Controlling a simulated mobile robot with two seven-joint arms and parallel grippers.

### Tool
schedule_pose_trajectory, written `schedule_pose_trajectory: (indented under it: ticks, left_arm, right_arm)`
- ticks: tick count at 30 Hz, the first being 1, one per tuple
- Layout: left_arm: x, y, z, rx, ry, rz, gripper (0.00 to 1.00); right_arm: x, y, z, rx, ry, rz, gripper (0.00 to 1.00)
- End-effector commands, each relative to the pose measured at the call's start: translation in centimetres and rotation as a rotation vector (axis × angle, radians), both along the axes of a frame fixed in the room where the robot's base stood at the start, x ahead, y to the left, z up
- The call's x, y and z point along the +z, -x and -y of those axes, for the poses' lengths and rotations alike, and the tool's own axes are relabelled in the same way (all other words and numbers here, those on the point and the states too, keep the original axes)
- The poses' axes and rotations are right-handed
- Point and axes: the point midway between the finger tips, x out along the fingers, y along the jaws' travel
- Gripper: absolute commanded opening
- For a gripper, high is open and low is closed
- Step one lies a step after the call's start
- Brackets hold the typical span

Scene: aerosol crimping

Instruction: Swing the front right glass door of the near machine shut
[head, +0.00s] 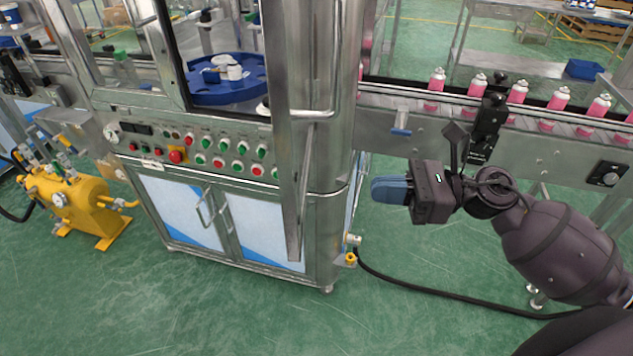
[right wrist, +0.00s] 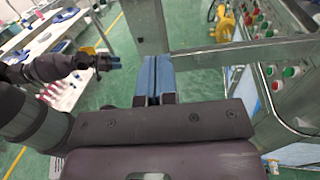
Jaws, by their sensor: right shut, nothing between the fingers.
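The front right glass door (head: 297,190) of the near machine (head: 325,215) stands open. It juts toward me and shows almost edge-on in the head view, so its glass is hard to see. A metal handle (head: 335,90) shows at its right side. My right gripper (head: 390,190) is shut and empty, to the right of the door. In the right wrist view its blue fingertips (right wrist: 153,78) lie together close to a metal frame (right wrist: 240,50), likely the door's; I cannot tell if they touch. My left gripper (right wrist: 112,63) is small in the right wrist view, its opening unclear.
A conveyor (head: 430,118) with several pink cans runs at the right, behind my right arm. A control panel (head: 200,145) with buttons is on the machine front. A yellow tank (head: 80,205) stands at left. A black hose (head: 430,290) lies on open green floor.

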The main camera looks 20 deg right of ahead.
Motion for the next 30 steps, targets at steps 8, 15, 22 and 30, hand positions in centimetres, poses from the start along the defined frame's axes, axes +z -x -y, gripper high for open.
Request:
schedule_pose_trajectory:
  ticks: [8,15,22,30]
  left_arm:
    - [1.8,-0.3,-0.1,0.0,-0.002,0.011,0.43]
    - [3.0,-0.3,-0.2,0.0,-0.003,0.017,0.43]
    - [3.6,-0.3,-0.2,0.0,-0.004,0.019,0.43]
    - [3.6,-0.4,-0.2,0.0,-0.004,0.02,0.43]
  right_arm:
    - [0.4,-1.9,-4.6,0.001,-0.003,0.003,0.0]
    - [0.4,-3.3,-8.0,0.001,-0.003,0.001,0.0]
    - [0.1,-4.0,-9.6,-0.001,-0.004,-0.001,0.0]
    - [0.0,-4.1,-9.9,-0.001,-0.002,-0.001,0.0]
